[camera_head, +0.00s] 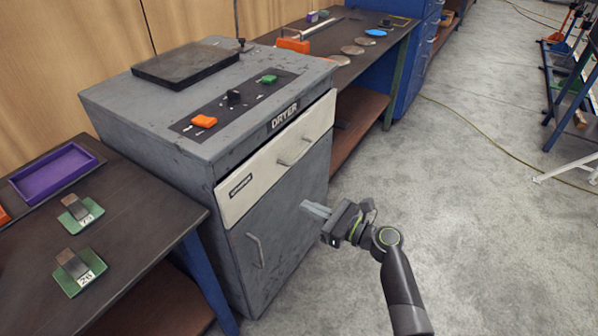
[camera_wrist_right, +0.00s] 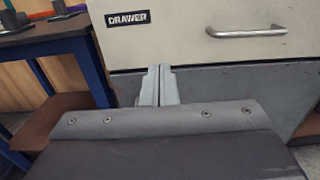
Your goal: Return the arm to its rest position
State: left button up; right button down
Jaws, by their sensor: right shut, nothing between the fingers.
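My right gripper (camera_head: 316,209) is shut and empty, its arm coming in from the bottom right in the head view. It is in front of the grey dryer cabinet (camera_head: 285,228), near its right front edge and below the drawer. In the right wrist view the closed fingers (camera_wrist_right: 158,86) point toward the cabinet front, just under the cream drawer (camera_wrist_right: 180,35). I cannot tell the exact gap to the cabinet. My left gripper and arm are not in view.
The drawer handle (camera_wrist_right: 245,31) and a cabinet door handle (camera_head: 255,250) stick out from the front. A dark table (camera_head: 130,235) with a purple tray (camera_head: 53,173) stands left. A workbench (camera_head: 340,60) stands behind. The floor (camera_head: 480,230) at right is mostly free.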

jog(key=s+d+f+n+g+h+p, duration=0.1)
jog(key=s+d+f+n+h, duration=0.3)
jog(key=f, duration=0.6)
jog(key=s+d+f+n+g+h, duration=0.1)
jog(key=s+d+f+h, duration=0.2)
jog(key=s+d+f, duration=0.5)
jog(key=s+d+f+n+g+h+p, duration=0.1)
jog(key=s+f+n+h, duration=0.2)
jog(key=f, duration=1)
pick_arm(q)
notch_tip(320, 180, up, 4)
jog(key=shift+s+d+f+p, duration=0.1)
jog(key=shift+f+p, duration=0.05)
jog(key=shift+p, duration=0.7)
pick_arm(e)
jog(key=s+d+f+n+g+h, duration=0.2)
jog(key=s+d+f+n, duration=0.2)
jog(key=s, duration=0.8)
jog(key=s+d+f+n+g+h, duration=0.2)
jog(key=s+d+f+n, duration=0.2)
jog(key=s+n, duration=0.3)
jog(key=s+d+f+n+g+h, duration=0.1)
jog(key=s+d+f+n, duration=0.4)
jog(key=s, duration=1.1)
jog(key=shift+s+d+g+h, duration=0.2)
jog(key=shift+s+g+h, duration=0.1)
jog(key=shift+g+h, duration=0.15)
